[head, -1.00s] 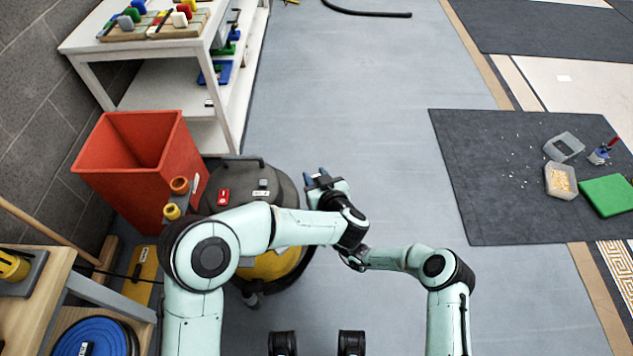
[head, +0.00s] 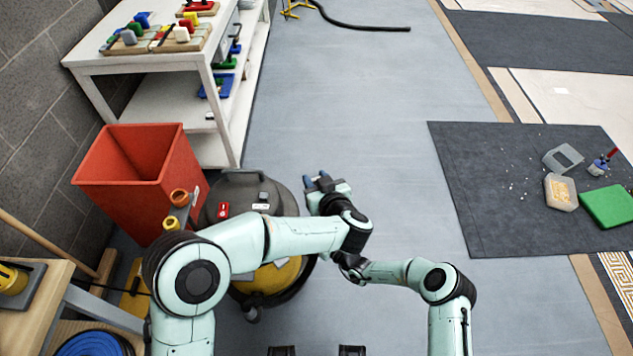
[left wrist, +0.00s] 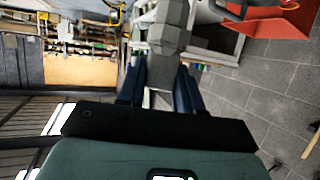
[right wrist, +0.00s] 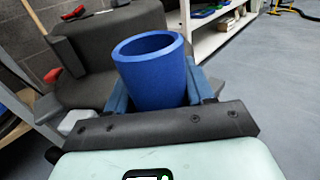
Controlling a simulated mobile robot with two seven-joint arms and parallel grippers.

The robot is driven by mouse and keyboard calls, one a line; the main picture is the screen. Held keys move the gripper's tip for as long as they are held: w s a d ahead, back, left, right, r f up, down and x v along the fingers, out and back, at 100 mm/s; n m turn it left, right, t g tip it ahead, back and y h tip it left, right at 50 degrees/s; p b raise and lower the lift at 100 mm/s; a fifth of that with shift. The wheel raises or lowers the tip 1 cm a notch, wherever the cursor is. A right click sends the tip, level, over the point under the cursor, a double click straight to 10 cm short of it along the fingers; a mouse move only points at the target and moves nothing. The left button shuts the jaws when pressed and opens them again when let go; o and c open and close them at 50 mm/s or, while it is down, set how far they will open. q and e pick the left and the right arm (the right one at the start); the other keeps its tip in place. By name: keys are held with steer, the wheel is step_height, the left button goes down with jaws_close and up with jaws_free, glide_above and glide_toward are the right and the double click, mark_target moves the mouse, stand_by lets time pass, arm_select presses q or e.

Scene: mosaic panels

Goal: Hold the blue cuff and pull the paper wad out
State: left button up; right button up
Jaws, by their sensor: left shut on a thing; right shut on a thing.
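The paper wad (left wrist: 170,38) is a grey, faceted lump, seen in the left wrist view. My left gripper (head: 318,181) is shut on its narrower lower part, between the blue fingers. The blue cuff (right wrist: 165,82) is a short, open-ended tube in the right wrist view. My right gripper (right wrist: 160,92) is shut around its sides. The wad and the cuff are apart. In the head view, my right gripper sits below the left one, and the wad and cuff cannot be made out.
A black and yellow drum-shaped vacuum (head: 228,200) stands close left of my grippers. An orange bin (head: 140,170) and a white shelf (head: 150,66) stand beyond it. A dark mat (head: 470,190) with containers lies right.

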steer(key=o, duration=1.2)
steer(key=shift+d, duration=0.1)
steer(key=v, duration=1.2)
steer(key=shift+r, duration=0.1)
